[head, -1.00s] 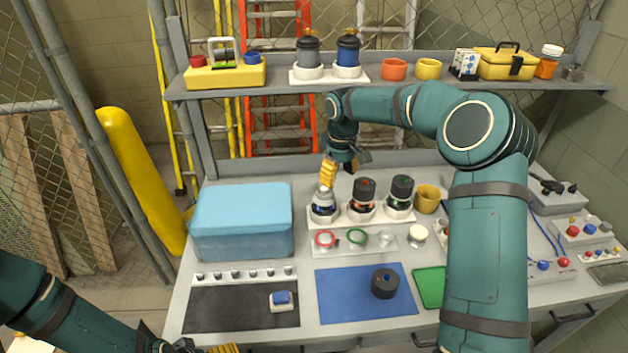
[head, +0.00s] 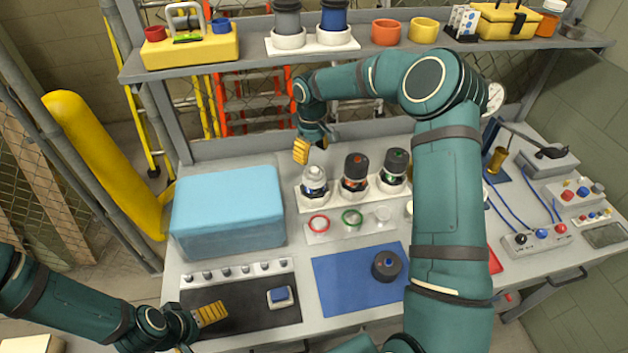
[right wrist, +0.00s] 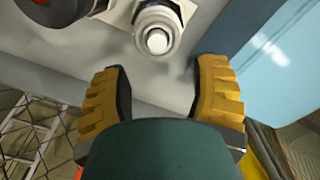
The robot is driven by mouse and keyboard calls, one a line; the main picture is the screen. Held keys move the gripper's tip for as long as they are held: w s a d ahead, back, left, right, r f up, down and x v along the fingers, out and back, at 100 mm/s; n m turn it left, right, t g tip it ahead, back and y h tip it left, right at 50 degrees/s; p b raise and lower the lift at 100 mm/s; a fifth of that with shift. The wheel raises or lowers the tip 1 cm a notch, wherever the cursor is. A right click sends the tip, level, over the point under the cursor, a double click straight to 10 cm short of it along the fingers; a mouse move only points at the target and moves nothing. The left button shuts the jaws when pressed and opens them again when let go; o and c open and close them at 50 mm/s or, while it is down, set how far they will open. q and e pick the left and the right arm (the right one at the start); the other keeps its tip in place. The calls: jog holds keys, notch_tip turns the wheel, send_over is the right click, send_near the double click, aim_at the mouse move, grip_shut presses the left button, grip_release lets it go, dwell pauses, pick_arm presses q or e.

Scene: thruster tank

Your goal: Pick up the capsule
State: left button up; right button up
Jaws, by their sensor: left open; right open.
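Three capsule-like canisters stand upright in a white rack (head: 331,203) on the bench; which one the task means is not marked. The left one has a silver, clear-looking top (head: 314,178); the others are black with red (head: 355,172) and green (head: 393,168) marks. My right gripper (head: 302,151) is open and empty behind and above the silver-topped one, apart from it. In the right wrist view, the silver-topped canister's white end (right wrist: 157,40) shows beyond the open fingers (right wrist: 160,88). My left gripper (head: 212,313) is open near the dark mat's left side.
A blue box (head: 228,215) stands left of the rack. In front lie a holder with red and green rings (head: 335,222), a blue mat (head: 335,287) with a black puck (head: 386,265), and a dark mat (head: 240,318). A shelf (head: 230,68) spans the back.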

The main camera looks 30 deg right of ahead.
aim_at(315, 170)
jog(key=f, duration=0.5)
jog(key=shift+s+d+f, duration=0.15)
jog(key=shift+s+d, duration=0.15)
jog(key=shift+f+p, duration=0.3)
jog(key=shift+f+b, duration=0.25)
jog(key=shift+b, duration=0.1)
grip_shut()
dwell(0.3)
